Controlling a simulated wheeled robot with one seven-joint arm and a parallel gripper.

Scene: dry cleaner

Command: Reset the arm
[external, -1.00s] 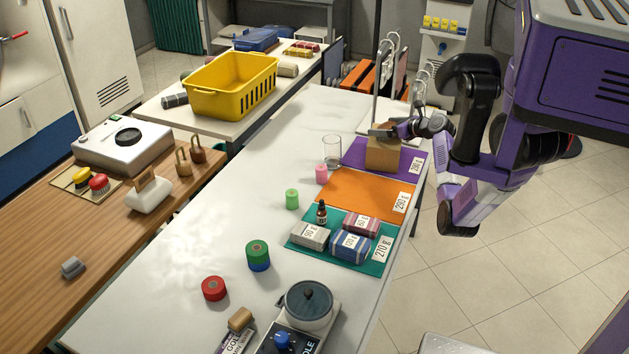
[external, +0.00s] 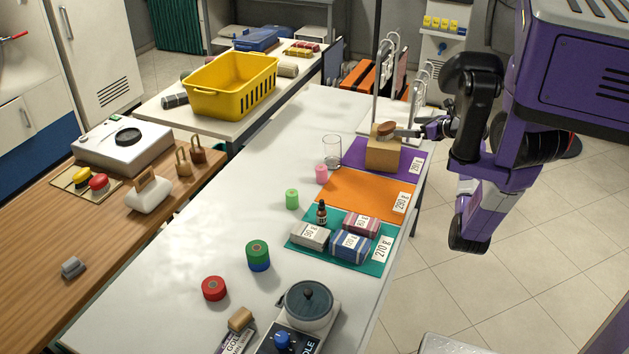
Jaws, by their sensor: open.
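My gripper (external: 408,132) is at the far right end of the white table, just above and to the right of a cardboard-brown box (external: 383,155). It is small in the view and open. A brown oval object (external: 387,128) lies on top of the box, by the gripper's tip; I cannot tell whether they touch. My arm comes in from the right, beyond the table's edge.
An orange mat (external: 352,193) is bare. A clear glass (external: 332,152) and a metal rack (external: 398,95) stand near the box.

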